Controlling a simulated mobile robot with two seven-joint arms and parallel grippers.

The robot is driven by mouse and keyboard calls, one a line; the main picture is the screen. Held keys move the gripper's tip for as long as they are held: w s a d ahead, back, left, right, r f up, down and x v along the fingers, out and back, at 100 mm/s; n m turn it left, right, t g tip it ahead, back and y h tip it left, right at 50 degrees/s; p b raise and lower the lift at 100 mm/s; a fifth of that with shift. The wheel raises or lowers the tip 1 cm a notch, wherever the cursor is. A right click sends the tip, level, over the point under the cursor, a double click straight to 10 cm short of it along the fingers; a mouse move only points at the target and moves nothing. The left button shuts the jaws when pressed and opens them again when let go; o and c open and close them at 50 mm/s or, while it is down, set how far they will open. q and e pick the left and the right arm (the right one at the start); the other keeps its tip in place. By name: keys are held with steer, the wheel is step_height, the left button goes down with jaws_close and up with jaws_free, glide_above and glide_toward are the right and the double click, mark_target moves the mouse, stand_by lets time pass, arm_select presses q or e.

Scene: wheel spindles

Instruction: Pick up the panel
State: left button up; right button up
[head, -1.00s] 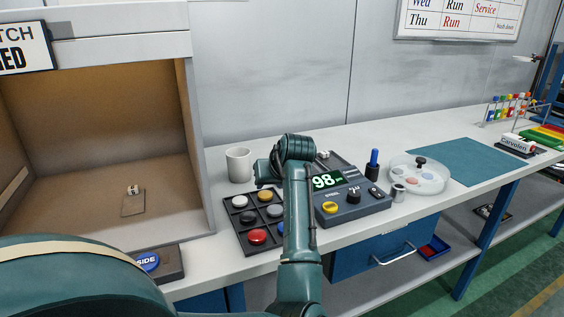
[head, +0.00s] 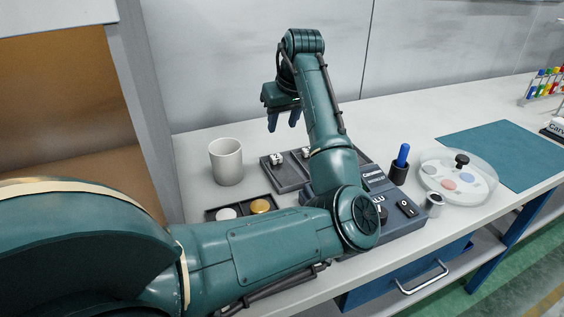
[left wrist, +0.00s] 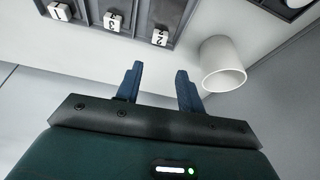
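I cannot tell which thing is the panel. My left gripper (head: 283,122) is open and empty, fingers pointing down above the bench, between a white mug and a dark tray (head: 288,182) of numbered cubes. In the left wrist view its fingers (left wrist: 158,85) are apart with nothing between them. That view shows the tray's numbered white cubes (left wrist: 160,37) beyond the fingers. A dark blue-grey control box (head: 407,225) is partly hidden behind my left arm. My right gripper is not in view.
The white mug (head: 226,162) stands left of the gripper and also shows in the wrist view (left wrist: 222,66). A tray with round discs (head: 258,206) is partly covered by my arm. A blue marker (head: 403,155), a clear round dish (head: 457,178) and a teal mat (head: 497,150) are to the right.

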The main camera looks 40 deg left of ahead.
arm_select(q)
glide_above(275, 155)
steer(key=s+d, duration=0.2)
steer(key=d, duration=0.1)
steer(key=f, duration=0.6)
steer(key=shift+w+a+f, duration=0.2)
steer(key=shift+w+a, duration=0.05)
steer(key=x, duration=0.5)
steer(key=shift+w+f, duration=0.2)
steer(key=shift+f, duration=0.1)
steer(key=c, duration=0.8)
steer(key=shift+r, duration=0.15)
